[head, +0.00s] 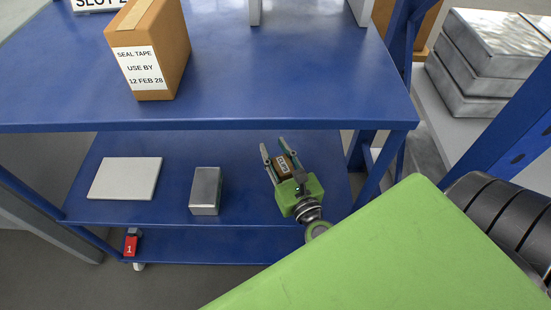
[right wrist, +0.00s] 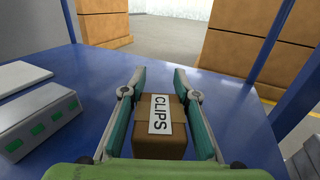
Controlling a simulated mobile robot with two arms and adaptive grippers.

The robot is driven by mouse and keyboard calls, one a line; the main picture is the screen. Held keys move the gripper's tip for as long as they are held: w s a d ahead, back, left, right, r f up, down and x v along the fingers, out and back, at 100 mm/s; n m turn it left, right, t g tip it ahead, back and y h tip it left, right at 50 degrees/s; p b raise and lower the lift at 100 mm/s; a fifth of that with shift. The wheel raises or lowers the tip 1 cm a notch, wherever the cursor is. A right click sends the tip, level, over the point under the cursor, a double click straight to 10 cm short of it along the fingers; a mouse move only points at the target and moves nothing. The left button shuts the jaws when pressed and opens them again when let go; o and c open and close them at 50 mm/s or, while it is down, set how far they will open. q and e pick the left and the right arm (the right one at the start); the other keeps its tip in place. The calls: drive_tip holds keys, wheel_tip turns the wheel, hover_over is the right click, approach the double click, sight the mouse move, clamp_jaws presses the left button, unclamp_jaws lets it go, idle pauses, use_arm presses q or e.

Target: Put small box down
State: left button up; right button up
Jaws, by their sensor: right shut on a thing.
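The small brown box (head: 284,167) with a white CLIPS label is between the fingers of my right gripper (head: 274,146), over the right part of the blue lower shelf (head: 240,155). In the right wrist view the box (right wrist: 160,146) sits between the two teal fingers of the gripper (right wrist: 158,72), label facing up. The gripper is shut on it. The underside of the box is hidden, so I cannot tell whether it touches the shelf. My left gripper is not in view.
A grey metal block (head: 205,190) and a white flat plate (head: 125,178) lie left on the lower shelf. A blue post (head: 395,155) stands right.

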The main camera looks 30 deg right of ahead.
wheel_tip(320, 180, down, 3)
drive_tip(key=shift+r+b, duration=0.2)
drive_tip(key=shift+b, duration=0.4)
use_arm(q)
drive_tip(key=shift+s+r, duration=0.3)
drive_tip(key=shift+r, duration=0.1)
use_arm(e)
drive_tip(key=shift+f, duration=0.25)
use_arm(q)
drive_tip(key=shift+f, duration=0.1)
use_arm(e)
drive_tip(key=o, duration=1.1)
drive_tip(key=shift+f, duration=0.1)
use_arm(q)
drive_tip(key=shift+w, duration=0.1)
use_arm(e)
drive_tip(key=shift+s, duration=0.15)
drive_tip(key=s, duration=0.4)
drive_tip(key=s+a, duration=0.1)
drive_tip(key=s, duration=0.2)
drive_tip(key=s+a, duration=0.1)
drive_tip(key=s, duration=0.3)
drive_tip(key=shift+s+b, duration=0.35)
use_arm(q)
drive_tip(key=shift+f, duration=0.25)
